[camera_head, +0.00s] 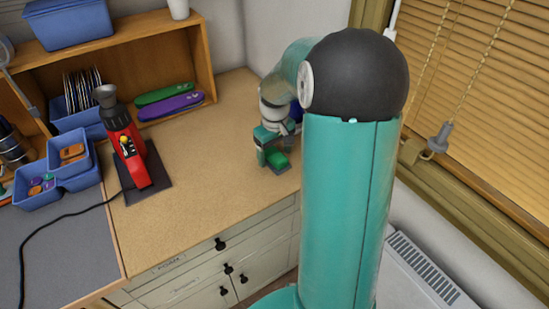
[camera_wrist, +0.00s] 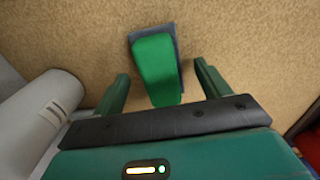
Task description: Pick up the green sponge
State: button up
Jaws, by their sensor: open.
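The green sponge (camera_wrist: 157,70) lies on the tan worktop, with a grey-blue edge showing along its top and right side in the wrist view. In the head view the green sponge (camera_head: 278,160) shows at the worktop's right part, partly beside my gripper. My gripper (camera_wrist: 163,85) is open, with one green finger on each side of the sponge and a gap to both. The sponge's near end reaches close to the gripper's dark bar. In the head view my gripper (camera_head: 270,148) is small and partly hidden by my arm.
A red tool (camera_head: 124,145) stands on a dark mat left of centre, with a black cable. Blue bins (camera_head: 70,155) hold small parts. Green and purple insoles (camera_head: 170,104) lie at the back. A white cylinder (camera_wrist: 40,110) stands left of my gripper. The worktop (camera_head: 205,180) between is clear.

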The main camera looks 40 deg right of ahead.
jog(key=shift+f, duration=0.5)
jog(key=shift+c, duration=0.3)
jog(key=c, duration=1)
jog(key=shift+r, duration=0.2)
